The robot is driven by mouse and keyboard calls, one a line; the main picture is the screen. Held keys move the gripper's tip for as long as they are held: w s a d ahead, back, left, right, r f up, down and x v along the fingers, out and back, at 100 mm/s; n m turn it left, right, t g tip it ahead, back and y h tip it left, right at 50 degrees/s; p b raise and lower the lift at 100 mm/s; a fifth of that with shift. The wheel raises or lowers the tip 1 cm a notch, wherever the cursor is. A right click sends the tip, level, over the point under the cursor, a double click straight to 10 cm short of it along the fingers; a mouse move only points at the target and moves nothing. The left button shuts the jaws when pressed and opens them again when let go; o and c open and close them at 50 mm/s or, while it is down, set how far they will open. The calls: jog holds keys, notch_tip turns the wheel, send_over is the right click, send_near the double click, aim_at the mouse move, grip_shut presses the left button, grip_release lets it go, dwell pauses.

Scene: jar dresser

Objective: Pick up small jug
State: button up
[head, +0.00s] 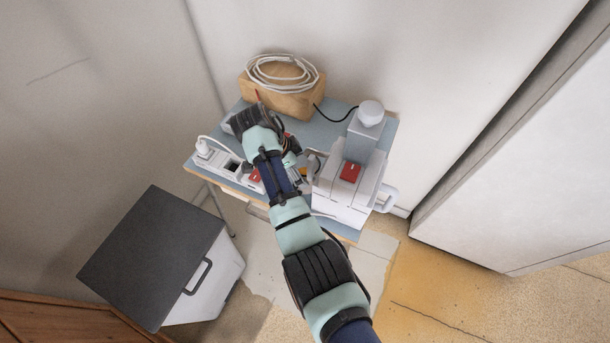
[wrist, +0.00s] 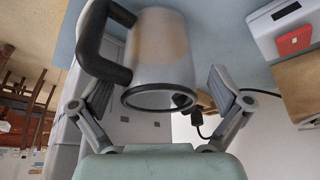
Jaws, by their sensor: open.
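The small jug (wrist: 161,60) is a silvery metal vessel with a thick black handle (wrist: 100,42) on its left in the wrist view. Its dark-rimmed round end faces the camera. My gripper (wrist: 162,82) is open, with one finger on each side of the jug in that picture. The left finger is close to the handle, and a gap shows between the right finger and the jug's wall. I cannot tell how far the jug is in depth. In the head view my gripper (head: 294,152) is over the middle of the small dresser top, and the jug is not clearly visible.
The blue-grey dresser top (head: 338,108) is crowded. A wooden block (head: 285,103) with a coiled white cable stands at the back. A white appliance (head: 335,190) with a red patch is at right, beside a grey box (head: 362,137). A power strip (head: 215,160) lies at left.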

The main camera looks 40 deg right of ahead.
jog(key=x, duration=0.2)
jog(key=b+x, duration=0.1)
jog(key=x, duration=0.1)
jog(key=shift+s, duration=0.25)
jog(key=c, duration=1.2)
jog(key=shift+r+p, duration=0.3)
jog(key=shift+r, duration=0.3)
jog(key=s+a+p, duration=0.1)
jog(key=a+p, duration=0.4)
jog(key=a, duration=1.2)
jog(key=shift+s+a+r, duration=0.2)
jog(key=shift+s+a, duration=0.2)
